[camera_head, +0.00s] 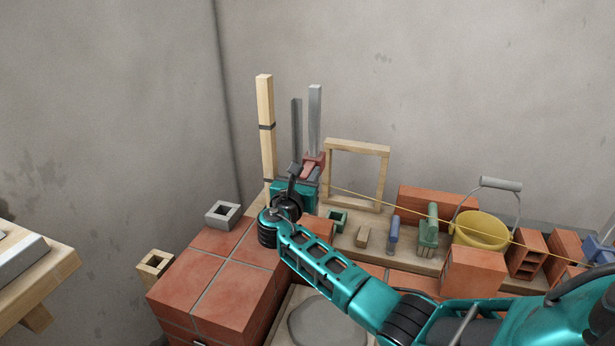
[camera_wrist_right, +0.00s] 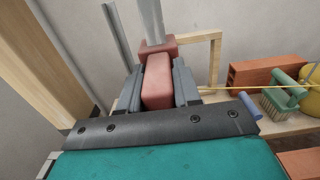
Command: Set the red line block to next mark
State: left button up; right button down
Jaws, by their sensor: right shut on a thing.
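The red line block (camera_wrist_right: 157,82) lies between the two grey fingers of my right gripper (camera_wrist_right: 158,75) in the wrist view, and the fingers are shut on it. Its far end meets a red collar at the foot of a grey metal post (camera_wrist_right: 151,20); I cannot tell whether it grips the post. In the head view the line block (camera_head: 314,161) shows at the post (camera_head: 315,115), just beyond my right gripper (camera_head: 308,176). A yellow line (camera_head: 430,213) runs from there to the right. My left gripper is out of view.
A wooden frame (camera_head: 385,178), a yellow bucket (camera_head: 481,231), a green brush (camera_head: 429,230) and several bricks (camera_head: 437,204) stand right of the gripper. Walls close in behind and left.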

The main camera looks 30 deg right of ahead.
notch_tip(320, 180, up, 3)
jog(key=shift+f+p, duration=0.15)
jog(key=shift+p, duration=0.7)
jog(key=c, duration=0.9)
grip_release()
jog(key=shift+f, duration=0.1)
jog(key=v, duration=1.3)
jog(key=shift+p, duration=0.4)
jog(key=shift+d, duration=0.1)
